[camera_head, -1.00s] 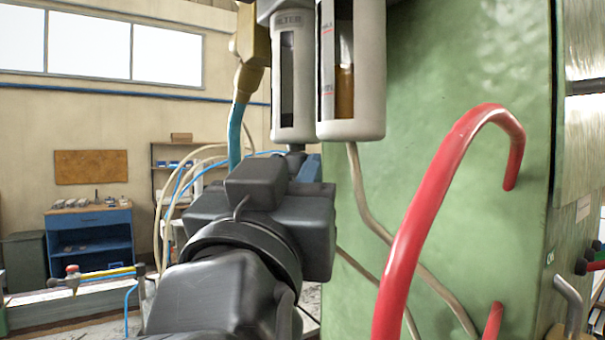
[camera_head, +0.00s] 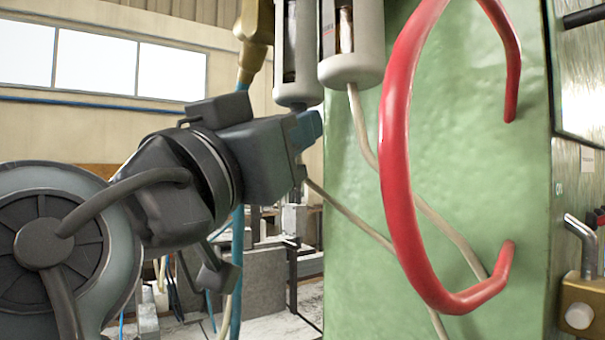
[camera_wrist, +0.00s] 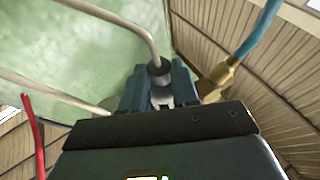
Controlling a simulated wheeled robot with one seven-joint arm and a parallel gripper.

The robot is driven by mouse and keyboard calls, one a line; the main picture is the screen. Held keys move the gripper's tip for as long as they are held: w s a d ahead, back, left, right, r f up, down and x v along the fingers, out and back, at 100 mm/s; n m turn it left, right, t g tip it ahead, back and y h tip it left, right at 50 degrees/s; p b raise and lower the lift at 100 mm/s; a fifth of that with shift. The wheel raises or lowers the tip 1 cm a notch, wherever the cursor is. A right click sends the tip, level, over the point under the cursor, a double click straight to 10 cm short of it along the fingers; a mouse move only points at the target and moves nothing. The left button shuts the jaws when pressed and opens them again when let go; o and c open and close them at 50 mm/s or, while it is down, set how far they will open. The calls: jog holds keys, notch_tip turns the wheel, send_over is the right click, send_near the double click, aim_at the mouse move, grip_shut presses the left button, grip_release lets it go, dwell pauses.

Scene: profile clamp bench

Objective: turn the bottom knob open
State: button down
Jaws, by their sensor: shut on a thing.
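A red curved handle (camera_head: 398,150) stands out from the green panel (camera_head: 450,170) right of my gripper. Thin tubes (camera_head: 360,120) run down the panel close by. A brass fitting (camera_wrist: 218,80) with a blue hose (camera_wrist: 258,30) is beside the jaws.

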jog(key=shift+w+a+m+g+h+b, duration=0.25)
jog(key=shift+m+g+h+b, duration=0.75)
jog(key=shift+m+g+h, duration=1.5)
jog(key=shift+w+a+m+g+h+b, duration=0.1)
jog(key=shift+w+m+g+h+b, duration=0.25)
jog(key=shift+m+g+h+b, duration=2)
jog(key=shift+w+a+m+g+h+p, duration=0.3)
jog(key=shift+m+g+h, duration=0.6)
jog(key=shift+g, duration=3.25)
jog(key=shift+d+g, duration=0.1)
jog(key=shift+g, duration=0.3)
jog(key=c, duration=0.8)
grip_release()
jog(key=shift+c, duration=0.2)
jog(key=v, duration=0.7)
jog(key=shift+a+f+b, duration=0.2)
jog(key=shift+a+b, duration=0.15)
